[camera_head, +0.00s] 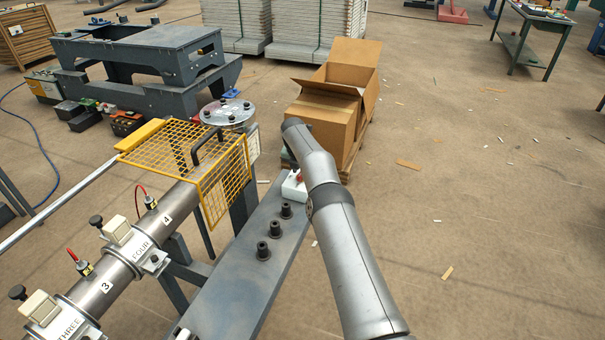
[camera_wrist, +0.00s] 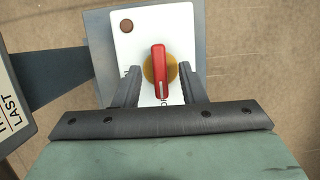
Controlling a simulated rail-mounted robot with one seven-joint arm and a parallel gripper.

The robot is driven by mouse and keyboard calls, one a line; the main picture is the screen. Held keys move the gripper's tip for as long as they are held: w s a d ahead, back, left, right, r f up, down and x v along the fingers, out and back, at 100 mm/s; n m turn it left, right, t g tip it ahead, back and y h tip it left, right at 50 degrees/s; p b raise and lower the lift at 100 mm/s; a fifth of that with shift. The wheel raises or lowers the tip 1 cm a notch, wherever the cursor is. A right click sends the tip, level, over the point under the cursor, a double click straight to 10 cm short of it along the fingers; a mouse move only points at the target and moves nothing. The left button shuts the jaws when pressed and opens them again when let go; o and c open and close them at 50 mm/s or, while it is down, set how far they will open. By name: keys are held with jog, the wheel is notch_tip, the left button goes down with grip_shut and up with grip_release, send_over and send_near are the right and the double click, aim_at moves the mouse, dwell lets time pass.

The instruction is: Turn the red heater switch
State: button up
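The red heater switch (camera_wrist: 160,75) is a red lever knob on a yellow round base, on a white plate (camera_wrist: 180,22). In the wrist view its handle stands nearly upright in the picture. My gripper (camera_wrist: 160,82) is open, with one dark finger on each side of the knob and a visible gap on both sides. Lettering on the plate is partly hidden by the gripper. In the head view the white switch box (camera_head: 292,190) sits at the far end of the grey beam, and my arm hides most of the gripper there.
A grey beam (camera_head: 237,290) carries several black knobs. To its left are a yellow mesh guard (camera_head: 225,187) and a steel barrel (camera_head: 112,265) with labelled clamps. An open cardboard box (camera_head: 325,110) stands behind. The floor at right is mostly clear.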

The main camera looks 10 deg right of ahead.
jog(key=shift+r+p, duration=2.05)
jog(key=shift+r, duration=1)
jog(key=shift+f, duration=0.1)
